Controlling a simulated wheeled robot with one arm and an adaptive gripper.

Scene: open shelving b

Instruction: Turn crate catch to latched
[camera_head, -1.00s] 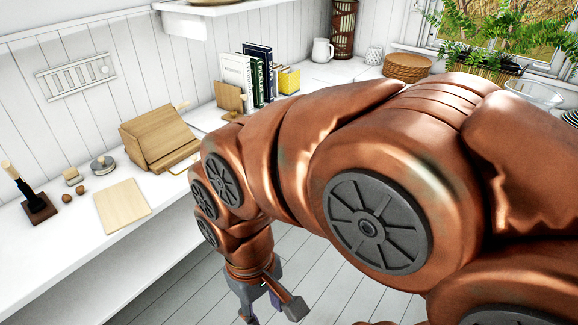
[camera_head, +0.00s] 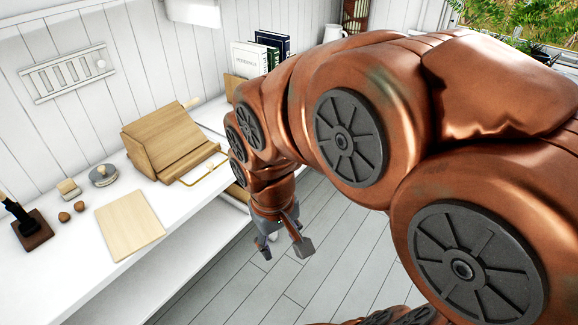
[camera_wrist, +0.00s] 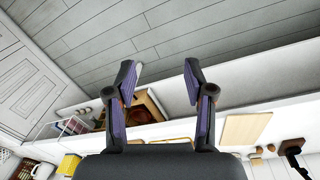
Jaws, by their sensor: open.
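The crate seems to be the slanted wooden box (camera_head: 168,140) on the white counter, left of my arm in the head view. A thin brass-coloured loop (camera_head: 205,168) sticks out from its front right, and a small pale peg (camera_head: 193,103) shows at its upper right. I cannot tell which part is the catch or how it is set. My gripper (camera_head: 284,247) is open and empty, pointing down over the floor in front of the counter, apart from the box.
A flat wooden board (camera_head: 130,225) lies on the counter beside a round grey-topped tin (camera_head: 103,175), small brown balls (camera_head: 72,212) and a dark-based stand (camera_head: 32,228). Books (camera_head: 262,52) stand behind my arm. A lower white shelf (camera_head: 165,290) runs beneath. The floor (camera_head: 335,235) is clear.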

